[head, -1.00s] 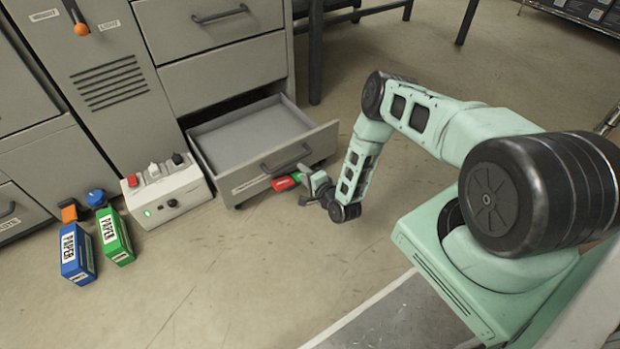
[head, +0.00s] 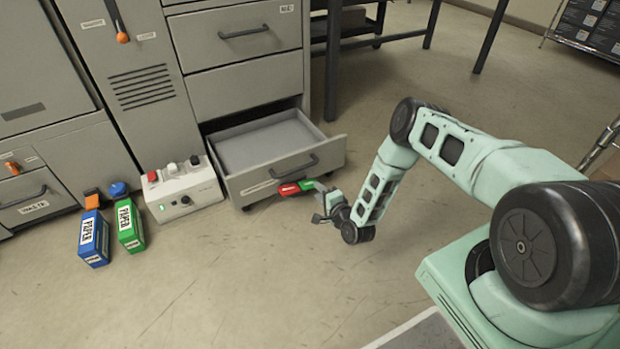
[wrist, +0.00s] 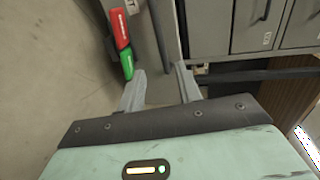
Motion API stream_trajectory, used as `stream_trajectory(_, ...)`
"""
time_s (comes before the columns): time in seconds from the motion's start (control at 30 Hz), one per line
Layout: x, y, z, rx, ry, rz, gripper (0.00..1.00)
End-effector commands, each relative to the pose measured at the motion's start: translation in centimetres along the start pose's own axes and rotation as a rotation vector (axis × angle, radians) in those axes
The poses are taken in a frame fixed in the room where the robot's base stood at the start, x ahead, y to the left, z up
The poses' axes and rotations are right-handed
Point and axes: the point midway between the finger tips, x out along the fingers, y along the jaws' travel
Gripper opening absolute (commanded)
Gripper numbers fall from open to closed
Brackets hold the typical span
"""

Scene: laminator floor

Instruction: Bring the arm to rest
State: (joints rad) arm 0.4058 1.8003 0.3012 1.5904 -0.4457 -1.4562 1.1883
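My gripper (head: 326,204) is low in front of the pulled-out bottom drawer (head: 327,156), at the end of my bent arm. In the wrist view its two fingers (wrist: 160,87) stand apart with nothing between them, so it is open and empty. A red and green object lies by the drawer front; its red part (head: 289,188) and green part (head: 308,184) show beside the gripper. In the wrist view the red part (wrist: 118,22) and green part (wrist: 126,63) are outside the left finger. I cannot tell whether that finger touches the green part.
A control box (head: 184,190) with a red button stands on the floor left of the drawer. Blue (head: 94,240) and green (head: 130,226) paper packs stand farther left. A dark table (head: 380,38) is behind.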

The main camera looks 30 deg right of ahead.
Motion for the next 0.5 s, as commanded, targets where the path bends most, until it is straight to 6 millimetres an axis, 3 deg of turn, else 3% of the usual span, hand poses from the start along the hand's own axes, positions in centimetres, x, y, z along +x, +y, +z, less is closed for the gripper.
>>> stream_trajectory(0.27,0.6,-0.9,0.5,-0.024,-0.019,0.014,0.35)
stream_trajectory(0.37,1.9,-3.2,1.8,-0.088,-0.067,0.054,0.35)
stream_trajectory(0.5,3.6,-8.0,5.5,-0.24,-0.182,0.145,0.35)
